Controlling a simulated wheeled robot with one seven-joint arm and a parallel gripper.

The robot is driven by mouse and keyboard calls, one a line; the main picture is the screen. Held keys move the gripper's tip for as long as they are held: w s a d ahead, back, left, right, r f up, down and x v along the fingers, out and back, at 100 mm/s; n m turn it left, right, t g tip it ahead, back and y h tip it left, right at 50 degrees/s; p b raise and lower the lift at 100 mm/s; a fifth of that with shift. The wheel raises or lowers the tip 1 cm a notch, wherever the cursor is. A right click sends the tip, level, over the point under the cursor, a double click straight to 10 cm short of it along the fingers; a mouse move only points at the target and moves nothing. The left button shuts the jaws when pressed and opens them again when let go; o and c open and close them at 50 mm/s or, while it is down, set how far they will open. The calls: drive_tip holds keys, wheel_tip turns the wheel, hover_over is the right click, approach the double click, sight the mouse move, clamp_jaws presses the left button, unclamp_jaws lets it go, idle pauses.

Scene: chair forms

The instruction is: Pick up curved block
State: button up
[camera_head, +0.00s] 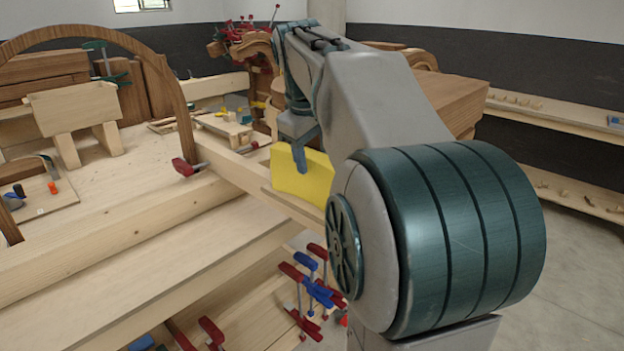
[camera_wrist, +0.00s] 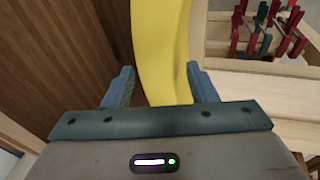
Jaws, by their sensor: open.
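The curved block is yellow (camera_head: 311,182) and stands on the workbench beside the wooden block, partly hidden behind my arm in the head view. In the wrist view the yellow block (camera_wrist: 161,45) runs from the top edge down between my two fingers. My gripper (camera_wrist: 160,70) is open, with one finger on each side of the block and a visible gap at the left. I cannot tell whether the right finger touches it. In the head view one blue finger of my gripper (camera_head: 300,155) shows against the top of the block.
A dark wooden surface (camera_wrist: 60,50) lies close to the left finger in the wrist view. A box of clamps (camera_wrist: 265,35) is at upper right. In the head view a wooden arch (camera_head: 180,105) and a small bench form (camera_head: 75,108) stand on the left workbench.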

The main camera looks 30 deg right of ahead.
clamp_jaws()
drive_tip(key=shift+r, duration=0.15)
